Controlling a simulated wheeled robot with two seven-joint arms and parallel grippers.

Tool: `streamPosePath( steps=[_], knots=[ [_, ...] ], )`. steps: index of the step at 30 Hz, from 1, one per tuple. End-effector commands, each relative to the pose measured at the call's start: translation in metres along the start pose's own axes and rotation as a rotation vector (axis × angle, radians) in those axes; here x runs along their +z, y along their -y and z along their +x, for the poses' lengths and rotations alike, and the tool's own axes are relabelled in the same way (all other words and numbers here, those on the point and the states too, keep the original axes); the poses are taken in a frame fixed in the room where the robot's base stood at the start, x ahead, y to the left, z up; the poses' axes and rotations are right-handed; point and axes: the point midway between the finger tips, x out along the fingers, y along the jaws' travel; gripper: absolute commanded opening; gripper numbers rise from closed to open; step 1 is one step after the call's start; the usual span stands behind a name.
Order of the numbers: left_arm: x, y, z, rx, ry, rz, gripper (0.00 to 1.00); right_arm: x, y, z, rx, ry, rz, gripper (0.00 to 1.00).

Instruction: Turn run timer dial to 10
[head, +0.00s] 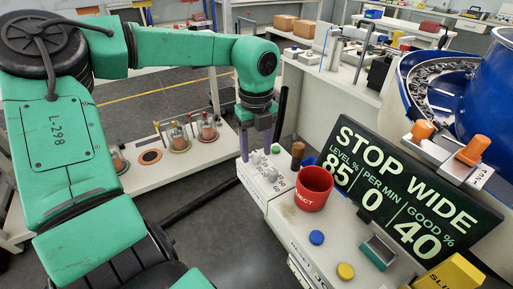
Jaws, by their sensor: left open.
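A pale control panel (258,189) at the left end of the machine bench carries small light-coloured dials. One dial (271,174) has printed numbers around it, too small to read surely. Its pointer setting cannot be made out, and I cannot read a label naming the run timer. My left gripper (256,153) points down with its two purple fingers apart and empty. It is just above the panel's far end, close to the dials, and partly covers that area. I cannot tell whether a finger touches a dial. My right gripper is out of view.
A green button (276,149) and a brown post (297,154) stand near the dials. A red reject cup (313,188) is right of the panel. A dark display (400,195) reads STOP WIDE, 85, 0, 40. A blue bowl (440,90) is at right.

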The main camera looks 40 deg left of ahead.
Motion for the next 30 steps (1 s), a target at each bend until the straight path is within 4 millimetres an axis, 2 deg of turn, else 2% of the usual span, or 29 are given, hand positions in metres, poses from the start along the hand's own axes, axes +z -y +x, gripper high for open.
streamPosePath(
  steps=[5, 9, 10, 22, 30],
  knots=[
    [0.0001, 0.0000, 0.0000, 0.000, 0.000, 0.000, 0.59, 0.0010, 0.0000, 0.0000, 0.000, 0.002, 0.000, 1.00],
    [0.0001, 0.0000, -0.0002, 0.000, 0.000, 0.000, 0.05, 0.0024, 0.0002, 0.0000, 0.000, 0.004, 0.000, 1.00],
    [0.0001, 0.0000, -0.0002, 0.000, 0.000, 0.000, 0.00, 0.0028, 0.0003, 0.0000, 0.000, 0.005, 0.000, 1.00],
    [0.0002, 0.0002, -0.0006, -0.001, 0.000, 0.040, 0.00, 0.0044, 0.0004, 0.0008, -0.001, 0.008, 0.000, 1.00],
    [0.0003, 0.0002, -0.0006, -0.001, 0.000, 0.192, 0.00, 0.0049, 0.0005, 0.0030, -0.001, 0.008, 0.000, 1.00]
  ],
)
